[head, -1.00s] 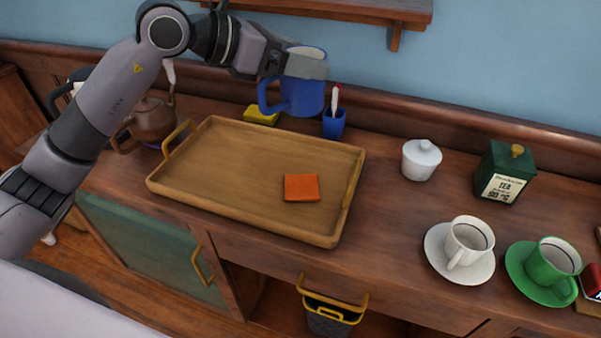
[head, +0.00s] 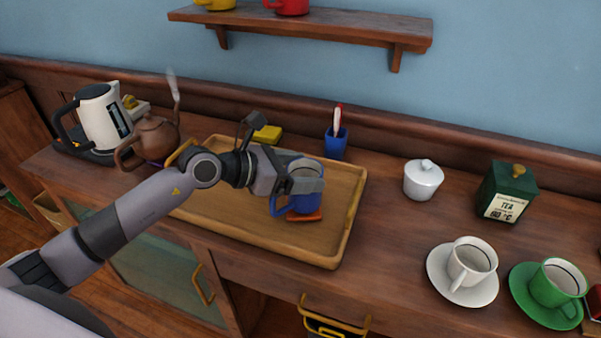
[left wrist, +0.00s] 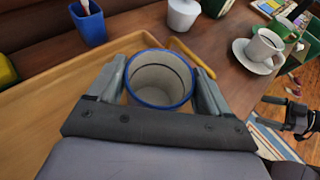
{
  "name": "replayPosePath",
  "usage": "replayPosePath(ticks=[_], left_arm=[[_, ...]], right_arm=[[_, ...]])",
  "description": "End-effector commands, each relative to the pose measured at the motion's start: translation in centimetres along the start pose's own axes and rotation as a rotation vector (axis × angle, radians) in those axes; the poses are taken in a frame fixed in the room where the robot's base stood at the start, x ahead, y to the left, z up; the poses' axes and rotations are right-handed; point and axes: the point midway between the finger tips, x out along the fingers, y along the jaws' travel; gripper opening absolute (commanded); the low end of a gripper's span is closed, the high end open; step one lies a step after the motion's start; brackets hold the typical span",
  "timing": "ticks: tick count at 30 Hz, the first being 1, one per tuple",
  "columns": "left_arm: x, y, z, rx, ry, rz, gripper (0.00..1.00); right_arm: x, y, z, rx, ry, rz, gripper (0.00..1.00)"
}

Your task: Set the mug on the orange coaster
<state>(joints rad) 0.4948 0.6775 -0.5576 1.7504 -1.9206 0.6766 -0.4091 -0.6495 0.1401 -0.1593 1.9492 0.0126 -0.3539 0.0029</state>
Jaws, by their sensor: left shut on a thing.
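The blue mug (head: 283,204) is upright over the orange coaster (head: 304,216) in the wooden tray (head: 240,232). My left gripper (head: 306,183) is shut on the mug, with a finger on either side of it. In the left wrist view the mug (left wrist: 160,80) shows its white inside and blue rim between the fingers of my left gripper (left wrist: 162,88). The mug hides most of the coaster, and I cannot tell whether the two touch.
A blue pen cup (head: 336,143) and a yellow block (head: 267,134) stand behind the tray. A brown teapot (head: 150,140) and a kettle (head: 100,118) are at the left. A white sugar bowl (head: 423,181), a green tea tin (head: 507,192) and cups on saucers are at the right.

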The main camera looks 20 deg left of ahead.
Motion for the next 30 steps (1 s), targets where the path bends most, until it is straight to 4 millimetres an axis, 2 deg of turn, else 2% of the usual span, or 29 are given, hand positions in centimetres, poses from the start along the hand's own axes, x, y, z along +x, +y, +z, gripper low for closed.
replayPosePath(ticks=[14, 15, 16, 26, 30], left_arm=[[0.4, 0.1, -0.9, 0.002, -0.004, 0.002, 0.38], [0.4, 0.0, -0.9, 0.001, -0.001, 0.001, 0.92], [0.4, 0.0, -0.9, 0.001, -0.001, 0.001, 1.00], [0.1, 0.1, -0.4, 0.002, -0.001, 0.001, 1.00], [-1.5, 0.1, -0.8, 0.002, 0.001, 0.003, 1.00]], right_arm=[[0.3, 0.0, 0.3, 0.000, 0.000, 0.000, 1.00], [0.2, 0.0, 0.2, 0.000, 0.000, 0.000, 1.00], [0.2, 0.0, 0.2, 0.000, 0.000, 0.000, 1.00], [-0.1, 0.0, -0.1, 0.000, 0.000, 0.000, 1.00], [0.1, 0.0, 0.1, 0.000, 0.001, 0.000, 1.00]])
